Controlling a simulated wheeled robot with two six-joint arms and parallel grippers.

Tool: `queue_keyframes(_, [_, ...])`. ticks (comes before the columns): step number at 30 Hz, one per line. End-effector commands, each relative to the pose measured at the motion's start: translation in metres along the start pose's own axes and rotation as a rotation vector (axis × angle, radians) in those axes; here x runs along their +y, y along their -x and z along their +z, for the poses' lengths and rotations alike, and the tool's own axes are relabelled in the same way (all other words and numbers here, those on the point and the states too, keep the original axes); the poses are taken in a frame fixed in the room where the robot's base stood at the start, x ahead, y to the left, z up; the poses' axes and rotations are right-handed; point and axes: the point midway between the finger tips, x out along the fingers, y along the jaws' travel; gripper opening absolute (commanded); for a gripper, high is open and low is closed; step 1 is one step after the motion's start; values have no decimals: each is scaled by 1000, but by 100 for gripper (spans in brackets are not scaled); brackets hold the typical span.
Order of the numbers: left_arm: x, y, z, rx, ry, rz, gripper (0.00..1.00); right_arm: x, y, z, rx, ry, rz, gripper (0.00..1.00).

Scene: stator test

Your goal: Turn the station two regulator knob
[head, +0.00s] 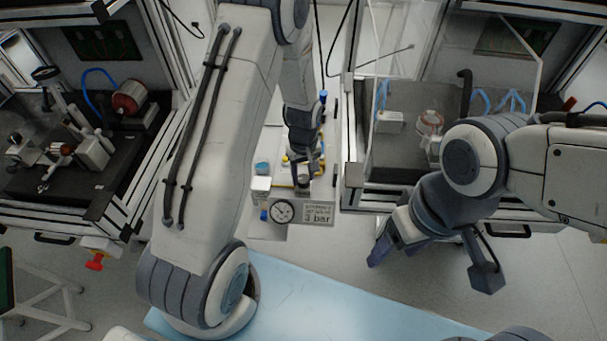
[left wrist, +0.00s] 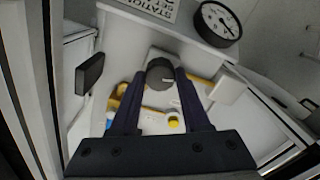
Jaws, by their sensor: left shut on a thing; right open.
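The regulator knob (left wrist: 160,74) is a dark round knob with a light pointer mark, on a white panel in the left wrist view. My left gripper (left wrist: 160,82) has its two dark fingers on either side of the knob and is shut on it. In the head view my left gripper (head: 303,175) reaches down to the station between the two benches; the knob is hard to make out there. My right gripper (head: 432,268) is open and empty.
A left bench (head: 140,185) holds a red motor-like part and fixtures. A right bench (head: 378,180) stands behind a clear panel. Yellow pipework (left wrist: 150,108) and a yellow-capped part (left wrist: 173,121) lie below the knob. A light blue surface (head: 300,300) is in front.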

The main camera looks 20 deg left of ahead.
Motion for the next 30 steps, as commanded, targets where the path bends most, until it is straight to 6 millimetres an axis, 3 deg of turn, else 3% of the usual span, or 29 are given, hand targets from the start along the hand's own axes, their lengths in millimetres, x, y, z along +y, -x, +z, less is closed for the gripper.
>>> queue_keyframes(7, [1, 1, 0, 1, -2, 1, 0, 0, 0, 0, 0, 0, 0, 69])
queue_keyframes(8, [1, 1, 0, 1, -2, 1, 50, 0, 0, 0, 0, 0, 0, 69])
queue_keyframes(10, [1, 1, 0, 1, -2, 1, 76, 0, 0, 0, 0, 0, 0, 69])
queue_keyframes(22, [1, 6, 0, 2, -2, 2, 76, 0, 0, 0, 0, 0, 0, 69])
queue_keyframes(30, [2, 54, -1, 6, -2, 6, 76, 0, -1, 0, 0, 0, 0, 69])
